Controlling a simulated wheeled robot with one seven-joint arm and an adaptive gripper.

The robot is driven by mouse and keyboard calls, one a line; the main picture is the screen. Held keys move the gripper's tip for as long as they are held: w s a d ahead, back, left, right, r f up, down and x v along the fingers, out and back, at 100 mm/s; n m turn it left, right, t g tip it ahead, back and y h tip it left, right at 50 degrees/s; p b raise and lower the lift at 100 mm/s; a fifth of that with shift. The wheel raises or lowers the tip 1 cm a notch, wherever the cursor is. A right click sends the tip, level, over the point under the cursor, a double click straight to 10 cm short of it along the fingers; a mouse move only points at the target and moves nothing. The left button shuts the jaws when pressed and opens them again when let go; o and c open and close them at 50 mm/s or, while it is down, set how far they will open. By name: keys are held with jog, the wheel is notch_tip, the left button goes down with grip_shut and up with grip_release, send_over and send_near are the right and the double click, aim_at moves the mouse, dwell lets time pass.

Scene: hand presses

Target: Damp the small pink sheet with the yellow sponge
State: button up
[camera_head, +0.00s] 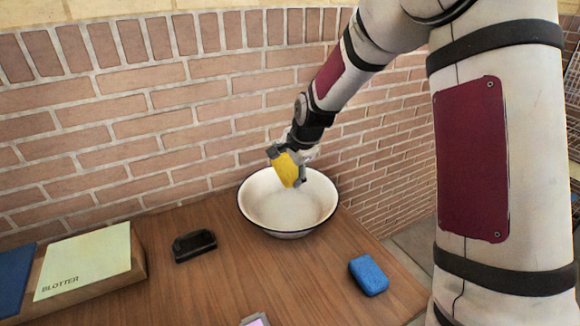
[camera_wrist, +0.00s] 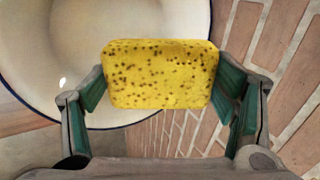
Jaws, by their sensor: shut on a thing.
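The yellow sponge (camera_head: 286,170) is held in my gripper (camera_head: 287,165) over the white basin with a dark rim (camera_head: 245,211). In the wrist view the yellow sponge (camera_wrist: 160,74) with dark pores spans between the two green-padded fingers of my gripper (camera_wrist: 160,90). The basin (camera_wrist: 30,60) shows behind and below it. A small pink sheet (camera_head: 257,320) is cut off at the bottom edge of the head view, on a grey backing. Most of it is out of view.
A blue sponge (camera_head: 368,275) lies right of the basin's front. A black object (camera_head: 194,245) lies left of the basin. A pale pad marked BLOTTER (camera_head: 85,262) sits at the left, beside a blue thing (camera_head: 14,280). A brick wall (camera_head: 150,120) stands close behind the wooden table (camera_head: 200,285).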

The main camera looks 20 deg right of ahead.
aim_at(287, 162)
jog(key=shift+f+b, duration=1.7)
jog(key=shift+f, duration=2.95)
jog(key=shift+r, duration=0.15)
jog(key=shift+r+p, duration=1.75)
jog(key=shift+r, duration=2.5)
jog(key=shift+r+p, duration=0.6)
jog(key=shift+r, duration=1.4)
jog(key=shift+s, duration=0.1)
